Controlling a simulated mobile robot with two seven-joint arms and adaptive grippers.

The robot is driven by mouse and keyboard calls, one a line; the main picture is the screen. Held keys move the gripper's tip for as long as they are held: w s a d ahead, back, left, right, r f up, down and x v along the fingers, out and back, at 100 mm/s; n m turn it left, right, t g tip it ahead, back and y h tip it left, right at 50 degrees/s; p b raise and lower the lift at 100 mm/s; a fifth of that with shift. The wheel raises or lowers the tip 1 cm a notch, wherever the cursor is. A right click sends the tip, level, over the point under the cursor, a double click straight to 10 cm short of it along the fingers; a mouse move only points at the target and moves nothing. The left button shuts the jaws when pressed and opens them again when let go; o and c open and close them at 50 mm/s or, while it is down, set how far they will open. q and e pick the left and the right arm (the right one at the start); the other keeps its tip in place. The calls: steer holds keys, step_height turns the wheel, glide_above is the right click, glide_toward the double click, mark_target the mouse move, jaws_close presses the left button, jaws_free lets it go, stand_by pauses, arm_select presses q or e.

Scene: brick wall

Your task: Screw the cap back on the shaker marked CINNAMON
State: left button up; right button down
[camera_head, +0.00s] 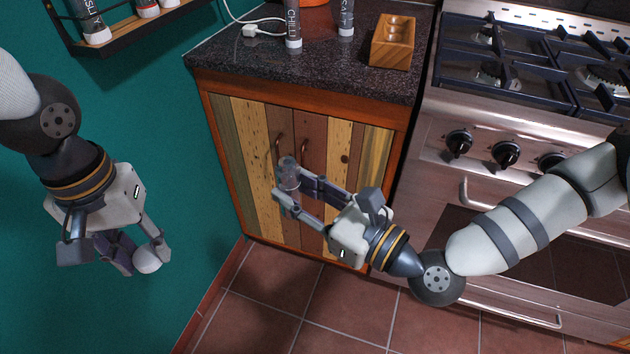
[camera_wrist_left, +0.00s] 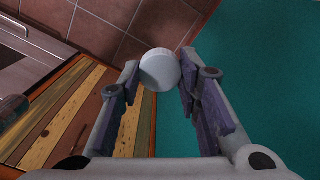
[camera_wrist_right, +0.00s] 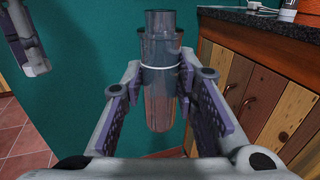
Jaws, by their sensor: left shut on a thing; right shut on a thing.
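A round white cap (camera_head: 148,260) is held between the fingertips of my left gripper (camera_head: 146,255), low in front of the teal wall. It also shows in the left wrist view (camera_wrist_left: 160,70). My right gripper (camera_head: 297,184) is shut on a clear shaker (camera_head: 289,173) in front of the cabinet doors. In the right wrist view the shaker (camera_wrist_right: 160,90) is roughly upright with no cap on its neck, and a thin white ring circles its body. No lettering on it is readable. Shaker and cap are well apart.
The dark counter (camera_head: 240,55) holds a shaker marked CHILLI (camera_head: 293,25), another shaker (camera_head: 346,18), a wooden block with holes (camera_head: 393,42) and a white cable (camera_head: 250,30). A wall rack (camera_head: 125,33) with shakers is upper left. The stove (camera_head: 520,90) is right. Open space lies between my grippers.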

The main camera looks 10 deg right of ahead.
arm_select(q)
steer(key=w+d+r+m, duration=0.1)
steer(key=w+d+r, duration=0.3)
steer(key=w+d, duration=0.1)
step_height(320, 180, up, 11)
steer(key=m, duration=0.3)
glide_above(290, 192)
steer(key=w, duration=0.2)
steer(key=shift+s+d+r, duration=0.1)
steer(key=shift+r, duration=0.05)
steer(key=shift+f, duration=2)
steer(key=shift+f, duration=0.9)
